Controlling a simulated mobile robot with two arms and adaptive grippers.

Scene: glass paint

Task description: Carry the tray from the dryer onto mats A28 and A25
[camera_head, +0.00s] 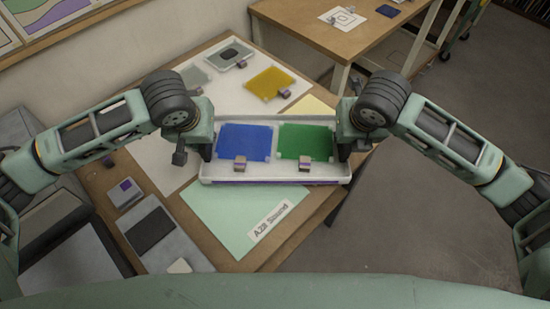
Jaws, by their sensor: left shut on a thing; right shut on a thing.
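A white tray (275,182) shows in the middle of the head view, held between my two grippers. It carries a blue panel (244,141) and a green panel (306,142), each with a small block at its front edge. My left gripper (207,149) is shut on the tray's left end. My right gripper (344,149) is shut on its right end. A pale green mat (225,212) labelled "A28 Stound", as far as I can read, lies partly under the tray's near side. A pale yellow mat (312,106) shows behind the tray. I cannot tell whether the tray touches the table.
A yellow panel (270,84) and grey pieces lie on a white sheet (150,160) behind and left. A dark pad (150,231) on a grey board and small blocks lie at the table's left. A second wooden table (330,38) stands behind. Open floor (400,230) is at right.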

